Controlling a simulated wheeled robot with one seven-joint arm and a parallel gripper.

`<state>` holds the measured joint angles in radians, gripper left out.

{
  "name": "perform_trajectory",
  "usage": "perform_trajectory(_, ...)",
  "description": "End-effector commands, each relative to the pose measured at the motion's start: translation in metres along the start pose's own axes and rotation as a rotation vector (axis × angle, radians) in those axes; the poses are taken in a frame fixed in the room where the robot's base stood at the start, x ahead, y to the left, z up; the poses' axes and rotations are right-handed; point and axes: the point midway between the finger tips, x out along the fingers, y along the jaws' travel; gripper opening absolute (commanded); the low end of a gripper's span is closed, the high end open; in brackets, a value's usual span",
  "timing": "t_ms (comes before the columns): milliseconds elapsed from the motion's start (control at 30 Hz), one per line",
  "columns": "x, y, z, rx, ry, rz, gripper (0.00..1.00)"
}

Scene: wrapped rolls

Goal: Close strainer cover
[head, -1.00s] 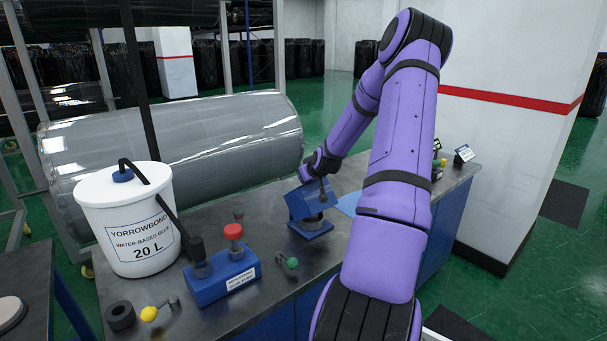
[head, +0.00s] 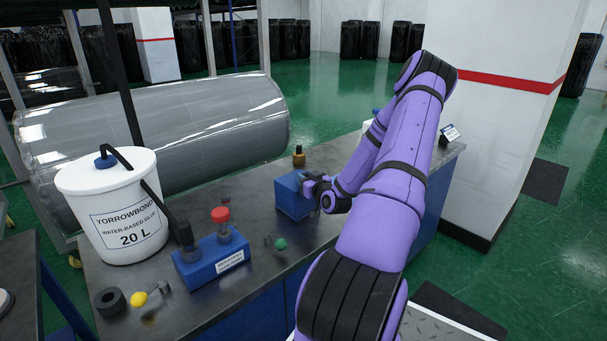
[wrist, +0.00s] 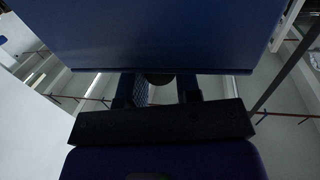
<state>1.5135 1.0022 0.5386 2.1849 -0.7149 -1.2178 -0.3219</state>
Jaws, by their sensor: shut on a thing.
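The strainer cover (head: 290,196) is a blue box-like piece on the workbench (head: 262,222), left of my gripper. It looks roughly level and low on the bench. The strainer's lower part is hidden, so I cannot tell whether the cover is fully seated. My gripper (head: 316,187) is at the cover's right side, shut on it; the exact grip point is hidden. In the wrist view a broad blue face (wrist: 160,35) fills the top, and my gripper's fingers (wrist: 158,92) reach to its lower edge, with a dark round part between them.
A white glue bucket (head: 115,205) stands at the left end of the bench. A blue holder (head: 212,262) with red-capped and black-capped bottles sits in front. A green knob (head: 281,244), yellow knob (head: 138,299) and black ring (head: 110,300) lie nearby. A brown bottle (head: 298,157) stands behind the cover.

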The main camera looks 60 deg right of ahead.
Motion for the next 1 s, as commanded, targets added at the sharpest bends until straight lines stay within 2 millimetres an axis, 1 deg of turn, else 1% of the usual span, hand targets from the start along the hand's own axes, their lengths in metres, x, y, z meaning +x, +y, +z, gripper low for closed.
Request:
perform_trajectory(100, -0.0011, 0.0003, 0.0041, 0.006, 0.024, 0.0, 0.0)
perform_trajectory(600, -0.0025, 0.0008, 0.0072, 0.01, 0.039, 0.001, 0.0)
perform_trajectory(633, -0.0025, 0.0008, 0.0073, 0.01, 0.039, 0.001, 0.33)
perform_trajectory(733, -0.0026, 0.0007, 0.0072, 0.01, 0.039, 0.001, 0.56)
perform_trajectory(1000, -0.0026, 0.0006, 0.0061, 0.009, 0.041, 0.0, 0.57)
